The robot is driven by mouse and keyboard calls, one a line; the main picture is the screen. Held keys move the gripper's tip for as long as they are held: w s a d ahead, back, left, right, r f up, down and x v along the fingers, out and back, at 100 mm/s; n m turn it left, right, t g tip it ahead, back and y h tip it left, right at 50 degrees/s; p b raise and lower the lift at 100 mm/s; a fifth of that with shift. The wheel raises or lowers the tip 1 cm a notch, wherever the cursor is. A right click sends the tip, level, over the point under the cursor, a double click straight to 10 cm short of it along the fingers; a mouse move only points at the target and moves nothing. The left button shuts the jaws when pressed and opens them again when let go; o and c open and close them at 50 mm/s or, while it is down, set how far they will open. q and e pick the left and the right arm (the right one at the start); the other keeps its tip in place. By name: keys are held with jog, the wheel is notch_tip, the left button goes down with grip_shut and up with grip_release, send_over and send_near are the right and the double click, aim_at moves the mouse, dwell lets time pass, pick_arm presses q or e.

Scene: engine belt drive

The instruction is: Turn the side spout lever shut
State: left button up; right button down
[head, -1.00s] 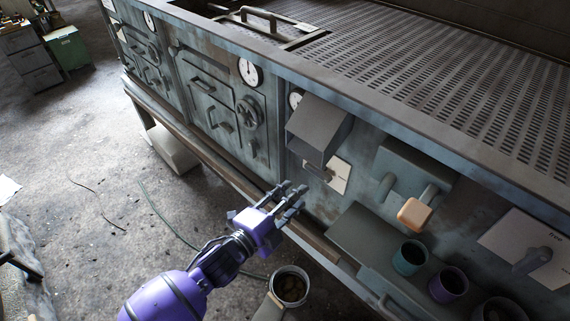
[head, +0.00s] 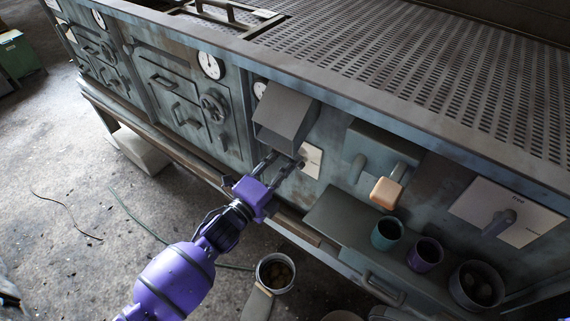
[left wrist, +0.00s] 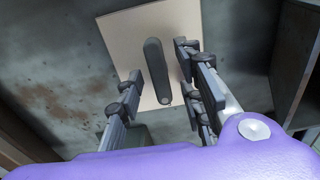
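A dark, round-ended lever (left wrist: 157,72) sits on a beige plate (left wrist: 124,32) on the worn metal wall. In the left wrist view it points mostly down the picture, slightly tilted. In the head view the plate (head: 313,160) is beside the grey angled hood (head: 284,121), and my fingers partly hide the lever. My left gripper (head: 286,160) is open, with its fingers on either side of the lever. I see gaps between the fingers and the lever; whether the tips reach its depth is unclear.
Right of the hood is a grey box with an orange-tan block (head: 386,191). Another lever (head: 499,223) sits on a larger plate. A shelf below holds a teal cup (head: 386,233), a purple cup (head: 425,254) and a dark pot (head: 477,285). A bucket (head: 275,272) stands lower down.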

pick_arm(q)
jog(key=shift+c, duration=0.3)
grip_shut()
